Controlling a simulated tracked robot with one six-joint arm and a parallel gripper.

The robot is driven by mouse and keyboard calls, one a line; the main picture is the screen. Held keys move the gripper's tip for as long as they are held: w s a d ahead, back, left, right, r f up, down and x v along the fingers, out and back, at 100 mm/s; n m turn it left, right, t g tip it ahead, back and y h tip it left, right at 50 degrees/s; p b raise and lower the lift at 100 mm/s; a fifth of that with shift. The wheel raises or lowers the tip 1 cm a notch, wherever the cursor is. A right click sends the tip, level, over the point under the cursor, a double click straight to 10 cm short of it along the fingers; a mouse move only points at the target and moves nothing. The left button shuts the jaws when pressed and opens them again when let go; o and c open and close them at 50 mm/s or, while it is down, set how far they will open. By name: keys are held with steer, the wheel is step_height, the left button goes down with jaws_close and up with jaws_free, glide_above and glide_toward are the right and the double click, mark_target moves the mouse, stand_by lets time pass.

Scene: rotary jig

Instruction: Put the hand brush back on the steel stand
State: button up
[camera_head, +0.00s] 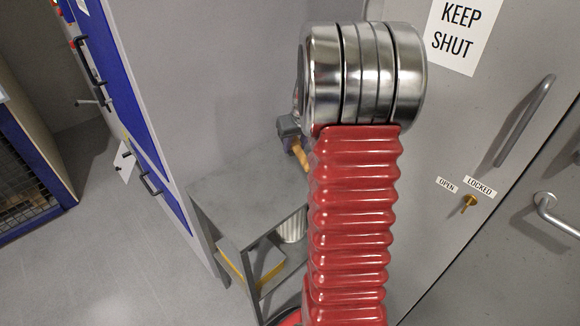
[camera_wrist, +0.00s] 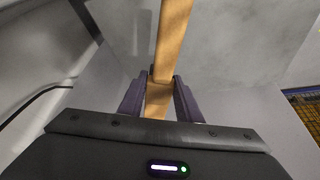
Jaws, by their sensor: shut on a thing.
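The hand brush shows as a tan wooden handle (camera_wrist: 172,40) in the wrist view, running up out of the top of the picture. My gripper (camera_wrist: 160,82) is shut on this handle, with one dark finger on each side. In the head view a short piece of the handle (camera_head: 302,157) shows beside my red arm, which hides the rest. The brush's bristles are not visible. The grey steel stand (camera_head: 235,190) is below and left of my arm in the head view. The handle appears over its top, but I cannot tell whether they touch.
The visible part of the stand's top is bare. A yellow-edged item (camera_head: 238,272) and a pale ribbed container (camera_head: 293,228) are lower in the stand. A grey door (camera_head: 450,120) with handles is close on the right; a blue-panelled cabinet (camera_head: 125,80) is left.

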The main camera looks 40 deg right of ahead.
mark_target(300, 151)
step_height(300, 151, down, 6)
stand_by(0.5)
steer(key=shift+f, duration=1.85)
steer(key=shift+f, duration=0.1)
steer(key=o, duration=1.2)
steer(key=v, duration=1.2)
